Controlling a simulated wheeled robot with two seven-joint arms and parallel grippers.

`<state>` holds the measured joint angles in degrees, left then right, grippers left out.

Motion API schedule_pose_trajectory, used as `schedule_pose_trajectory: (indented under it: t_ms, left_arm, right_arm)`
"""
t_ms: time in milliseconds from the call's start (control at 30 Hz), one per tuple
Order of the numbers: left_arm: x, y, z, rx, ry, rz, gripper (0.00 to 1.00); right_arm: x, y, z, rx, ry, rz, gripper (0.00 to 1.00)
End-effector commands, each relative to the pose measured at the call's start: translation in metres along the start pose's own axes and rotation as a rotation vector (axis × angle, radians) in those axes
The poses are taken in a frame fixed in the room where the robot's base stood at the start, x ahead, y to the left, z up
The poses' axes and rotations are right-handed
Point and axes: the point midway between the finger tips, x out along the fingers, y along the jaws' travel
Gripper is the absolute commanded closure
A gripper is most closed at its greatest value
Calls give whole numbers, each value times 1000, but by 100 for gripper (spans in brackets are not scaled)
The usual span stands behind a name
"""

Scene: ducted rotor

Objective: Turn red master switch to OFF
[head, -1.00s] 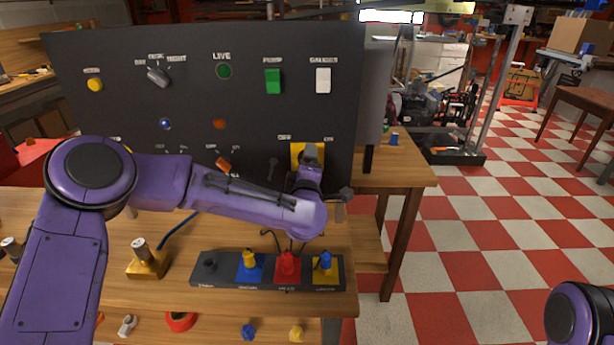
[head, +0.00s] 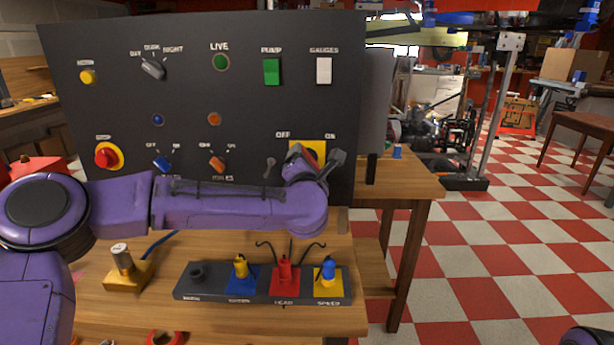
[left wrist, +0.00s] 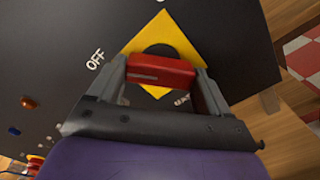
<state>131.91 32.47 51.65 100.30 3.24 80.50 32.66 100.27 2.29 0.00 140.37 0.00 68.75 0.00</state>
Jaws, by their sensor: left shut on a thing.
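The red master switch handle (left wrist: 160,72) sits on a black hub over a yellow plate (left wrist: 185,45), which also shows in the head view (head: 320,149). My left gripper (left wrist: 163,78) is shut on the red handle, with one finger at each end in the left wrist view. It also shows at the panel in the head view (head: 317,160). The OFF label (head: 283,134) is at the plate's upper left and the ON label (head: 329,137) at its upper right. The handle slants toward the OFF side. My right gripper is out of view.
The black panel (head: 110,50) carries a green rocker (head: 271,71), a white rocker (head: 323,70), lamps and several knobs. A dark strip of coloured plugs (head: 262,297) and a brass block (head: 128,272) sit on the wooden bench below my left arm. Open floor lies to the right.

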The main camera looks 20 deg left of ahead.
Motion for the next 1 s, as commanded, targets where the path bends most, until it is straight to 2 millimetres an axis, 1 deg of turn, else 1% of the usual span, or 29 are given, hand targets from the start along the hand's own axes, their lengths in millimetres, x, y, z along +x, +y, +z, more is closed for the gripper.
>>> schedule_pose_trajectory:
  t_ms: [33, 300, 833, 867, 900, 933, 1000]
  left_arm:
    - [0, -4, -3, -25, 1, -1, 52]
    - [0, -2, -1, -115, 2, -1, 52]
    - [0, -1, 0, -139, 2, -2, 52]
    - [0, -1, 0, -139, 2, -2, 18]
    - [0, -1, 0, -139, 2, -1, 5]
    - [0, -1, 0, -139, 2, -1, 0]
    - [0, -1, 0, -138, 2, -1, 0]
  right_arm:
    - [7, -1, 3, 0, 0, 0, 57]
    - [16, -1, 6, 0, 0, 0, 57]
    - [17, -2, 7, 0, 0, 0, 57]
    - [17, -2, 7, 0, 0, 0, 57]
    - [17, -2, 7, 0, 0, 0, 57]
    - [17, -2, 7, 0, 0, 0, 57]
    - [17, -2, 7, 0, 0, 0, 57]
